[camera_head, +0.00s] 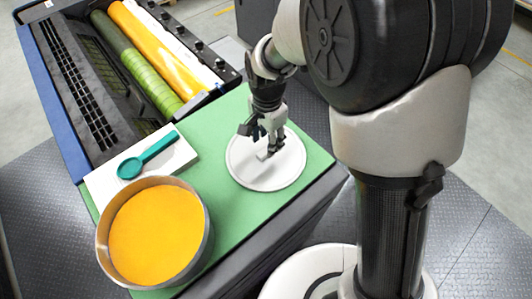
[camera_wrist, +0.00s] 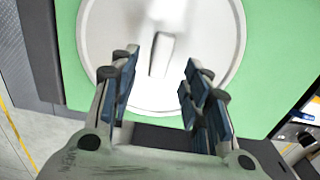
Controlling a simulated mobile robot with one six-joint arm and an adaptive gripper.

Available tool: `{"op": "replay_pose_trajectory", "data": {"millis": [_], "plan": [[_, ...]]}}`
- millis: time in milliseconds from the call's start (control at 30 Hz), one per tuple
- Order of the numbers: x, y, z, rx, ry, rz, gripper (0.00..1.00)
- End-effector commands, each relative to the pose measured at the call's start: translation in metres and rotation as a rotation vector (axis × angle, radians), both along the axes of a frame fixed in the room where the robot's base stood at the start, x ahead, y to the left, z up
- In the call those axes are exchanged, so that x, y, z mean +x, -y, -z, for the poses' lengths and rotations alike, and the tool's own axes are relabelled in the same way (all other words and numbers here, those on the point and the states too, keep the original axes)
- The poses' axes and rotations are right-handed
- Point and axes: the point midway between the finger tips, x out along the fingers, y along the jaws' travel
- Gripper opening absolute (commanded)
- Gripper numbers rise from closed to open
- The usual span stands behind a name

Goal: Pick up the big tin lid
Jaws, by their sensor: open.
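The big tin lid (camera_head: 277,172) is a round, pale disc with a raised rim, lying flat on the green mat. It also fills the top of the wrist view (camera_wrist: 205,40), where its upright handle tab (camera_wrist: 162,54) shows near the middle. My gripper (camera_head: 262,140) is above the lid. In the wrist view my gripper (camera_wrist: 155,85) is open, with one finger on each side of the tab's line. The tab appears a little beyond the fingertips, with visible gaps on both sides. I cannot tell the exact height between fingertips and lid.
A round tin of orange-yellow ink (camera_head: 155,235) stands at the mat's front left. A teal spoon (camera_head: 148,155) lies on a white pad (camera_head: 100,185) behind it. An ink unit with green and yellow rollers (camera_head: 150,80) is at the back left. Green mat (camera_head: 225,215) is bare between tin and lid.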

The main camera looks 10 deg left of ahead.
Motion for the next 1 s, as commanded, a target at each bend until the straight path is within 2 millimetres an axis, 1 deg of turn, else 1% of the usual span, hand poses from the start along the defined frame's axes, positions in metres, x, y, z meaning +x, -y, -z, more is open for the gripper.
{"op": "replay_pose_trajectory", "data": {"millis": [33,100,200,300,533,1000], "plan": [[-0.002,-0.001,0.012,-0.002,-0.003,-0.001,0.43],[-0.004,-0.003,0.023,-0.002,-0.005,-0.002,0.43],[-0.004,-0.003,0.035,-0.002,-0.003,-0.001,0.43],[-0.003,-0.003,0.040,-0.001,-0.001,-0.001,0.43],[-0.003,-0.003,0.040,0.000,0.000,-0.001,0.43],[-0.003,-0.003,0.040,-0.001,-0.001,-0.001,0.12]]}}
